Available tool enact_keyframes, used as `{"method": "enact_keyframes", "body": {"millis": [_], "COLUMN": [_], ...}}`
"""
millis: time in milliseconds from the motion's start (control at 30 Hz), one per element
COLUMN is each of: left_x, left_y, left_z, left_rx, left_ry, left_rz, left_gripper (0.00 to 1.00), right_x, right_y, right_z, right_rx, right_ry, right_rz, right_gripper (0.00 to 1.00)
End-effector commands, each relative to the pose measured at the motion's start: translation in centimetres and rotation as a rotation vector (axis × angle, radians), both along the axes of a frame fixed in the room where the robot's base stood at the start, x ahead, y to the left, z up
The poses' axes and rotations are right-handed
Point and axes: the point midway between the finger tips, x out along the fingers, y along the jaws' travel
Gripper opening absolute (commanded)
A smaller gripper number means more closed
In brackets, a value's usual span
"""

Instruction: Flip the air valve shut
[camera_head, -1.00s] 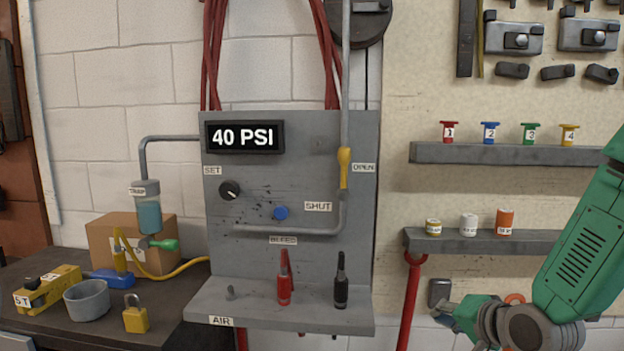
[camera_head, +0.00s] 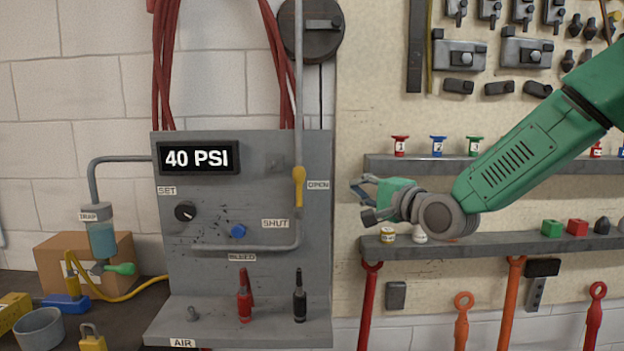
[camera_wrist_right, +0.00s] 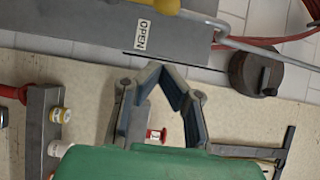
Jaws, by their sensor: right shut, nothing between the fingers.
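The air valve's yellow lever (camera_head: 299,187) sits on the grey vertical pipe at the right of the panel. It hangs straight down in line with the pipe, beside the OPEN label (camera_head: 318,185). The SHUT label (camera_head: 275,224) is lower left of it. My right gripper (camera_head: 361,191) is shut and empty, to the right of the lever and apart from it, in front of the shelves. In the right wrist view the closed fingers (camera_wrist_right: 158,68) point toward the panel edge, and part of the yellow lever (camera_wrist_right: 165,4) shows at the top edge. My left gripper is out of view.
The grey panel (camera_head: 220,275) carries a 40 PSI display (camera_head: 197,158), a black knob (camera_head: 185,211) and a blue button (camera_head: 238,231). A red tool (camera_head: 244,300) and a black tool (camera_head: 299,300) stand on its ledge. Shelves (camera_head: 480,243) with small items lie behind my right arm.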

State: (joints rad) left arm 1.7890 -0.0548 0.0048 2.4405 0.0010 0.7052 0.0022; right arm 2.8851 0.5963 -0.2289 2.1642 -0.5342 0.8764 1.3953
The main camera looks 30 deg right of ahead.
Motion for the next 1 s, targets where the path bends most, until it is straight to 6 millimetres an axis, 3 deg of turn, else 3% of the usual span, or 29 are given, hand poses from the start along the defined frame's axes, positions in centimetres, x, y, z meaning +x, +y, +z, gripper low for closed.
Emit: {"method": "enact_keyframes", "body": {"millis": [500, 733, 1000], "left_x": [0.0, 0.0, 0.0], "left_y": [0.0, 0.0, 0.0], "left_z": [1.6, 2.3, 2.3], "left_rx": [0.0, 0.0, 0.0], "left_ry": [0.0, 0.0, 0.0], "left_rz": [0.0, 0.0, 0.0], "left_gripper": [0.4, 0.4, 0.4], "right_x": [9.8, 11.7, 12.1], "right_y": [0.3, 2.8, 3.1], "right_z": [0.0, 0.1, 0.0], "right_rx": [-0.003, -0.003, 0.002], "right_ry": [0.002, 0.002, 0.0], "right_rz": [0.001, 0.002, 0.0], "right_gripper": [0.0, 0.0, 0.0]}}
